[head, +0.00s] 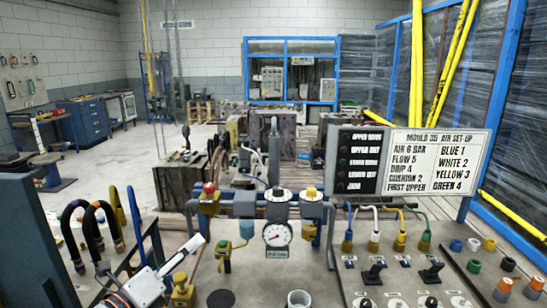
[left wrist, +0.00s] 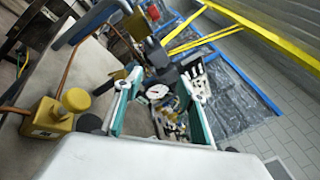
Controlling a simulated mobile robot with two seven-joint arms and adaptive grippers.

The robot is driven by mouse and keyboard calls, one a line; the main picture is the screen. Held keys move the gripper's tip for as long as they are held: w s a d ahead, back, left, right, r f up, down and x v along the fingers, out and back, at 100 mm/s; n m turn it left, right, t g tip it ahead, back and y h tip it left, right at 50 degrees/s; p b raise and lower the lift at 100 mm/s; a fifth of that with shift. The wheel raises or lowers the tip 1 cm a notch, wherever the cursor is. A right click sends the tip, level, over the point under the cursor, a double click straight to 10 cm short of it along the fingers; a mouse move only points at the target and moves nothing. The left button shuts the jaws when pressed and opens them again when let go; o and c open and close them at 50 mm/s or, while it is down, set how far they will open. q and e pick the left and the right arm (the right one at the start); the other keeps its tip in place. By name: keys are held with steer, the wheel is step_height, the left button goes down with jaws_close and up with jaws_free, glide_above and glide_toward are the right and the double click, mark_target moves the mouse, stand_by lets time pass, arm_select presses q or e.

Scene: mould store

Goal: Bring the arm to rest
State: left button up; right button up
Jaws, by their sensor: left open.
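My left arm (head: 143,288), white and grey, comes in at the lower left of the head view. Its gripper (head: 190,257) is over the front left of the bench, left of the pressure gauge. In the left wrist view the gripper (left wrist: 162,100) has its two fingers with teal inner faces spread apart. Nothing is held between them; bench fittings show beyond. My right gripper is in neither view.
A pressure gauge (head: 277,234) sits among regulators on the bench. A brass fitting (head: 183,290) stands close to the arm, and dark hoses (head: 92,232) arch at left. A set-up sign (head: 437,160) stands at right. Open floor (head: 95,172) lies behind left.

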arm_select(q)
steer(key=s+a+f+n+g+y, duration=0.5)
steer(key=s+a+f+n+y, duration=0.25)
steer(key=s+f+n, duration=0.5)
steer(key=s+a+f+n+g+y, duration=0.4)
steer(key=s+a+f+n+y, duration=0.2)
steer(key=s+a+f+n, duration=0.6)
steer(key=d+f+n+t+h, duration=0.1)
steer(key=d+f+h, duration=0.3)
steer(key=d, duration=0.5)
steer(key=s+d+f+n+t+h, duration=0.1)
steer(key=d+f+n+t+h, duration=0.1)
steer(key=d+f, duration=0.6)
steer(key=shift+d+h, duration=0.85)
steer(key=shift+d, duration=0.3)
